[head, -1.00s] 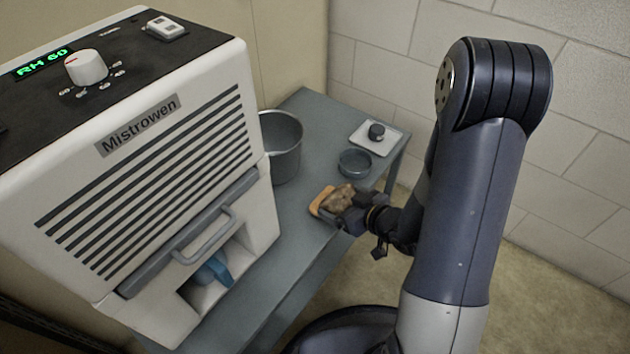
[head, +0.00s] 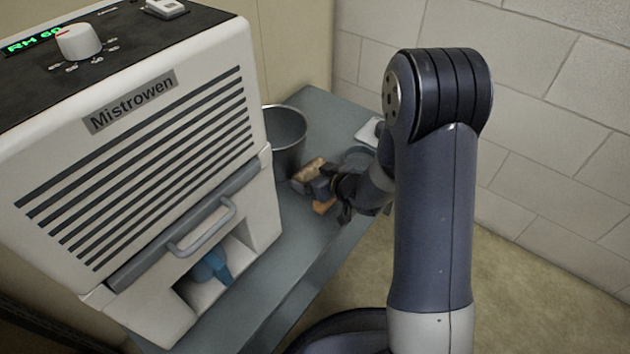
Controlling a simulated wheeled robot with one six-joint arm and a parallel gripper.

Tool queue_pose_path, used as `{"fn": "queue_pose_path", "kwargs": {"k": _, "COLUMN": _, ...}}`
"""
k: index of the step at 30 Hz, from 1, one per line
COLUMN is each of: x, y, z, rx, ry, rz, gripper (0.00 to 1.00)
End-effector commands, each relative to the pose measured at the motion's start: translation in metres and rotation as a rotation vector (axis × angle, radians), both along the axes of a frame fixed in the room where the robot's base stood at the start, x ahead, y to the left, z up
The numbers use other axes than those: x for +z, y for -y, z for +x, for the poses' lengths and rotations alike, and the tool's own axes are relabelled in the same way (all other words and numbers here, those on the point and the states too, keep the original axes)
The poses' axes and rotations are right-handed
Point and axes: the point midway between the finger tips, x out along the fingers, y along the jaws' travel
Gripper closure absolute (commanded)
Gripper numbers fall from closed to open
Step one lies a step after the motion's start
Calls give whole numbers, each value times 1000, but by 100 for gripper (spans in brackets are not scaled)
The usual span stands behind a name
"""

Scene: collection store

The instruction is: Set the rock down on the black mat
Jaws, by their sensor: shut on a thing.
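The brown rock (head: 310,168) is between the fingers of my gripper (head: 318,181), which is shut on it. The gripper holds it over the grey bench, in front of the metal pot; its height above the bench is hard to judge. An orange object (head: 324,207) lies on the bench just below the gripper, partly hidden by it. I cannot make out a black mat in this view.
A metal pot (head: 287,140) stands behind the rock.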

Motion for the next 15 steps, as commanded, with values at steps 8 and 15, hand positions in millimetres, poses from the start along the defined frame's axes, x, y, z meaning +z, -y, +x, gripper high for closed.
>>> {"fn": "queue_pose_path", "kwargs": {"k": 8, "x": -8, "y": 0, "z": 1, "rx": 1, "ry": 6, "rz": 2, "gripper": 59}}
{"fn": "queue_pose_path", "kwargs": {"k": 15, "x": -13, "y": 0, "z": 0, "rx": 0, "ry": 1, "rz": 0, "gripper": 8}}
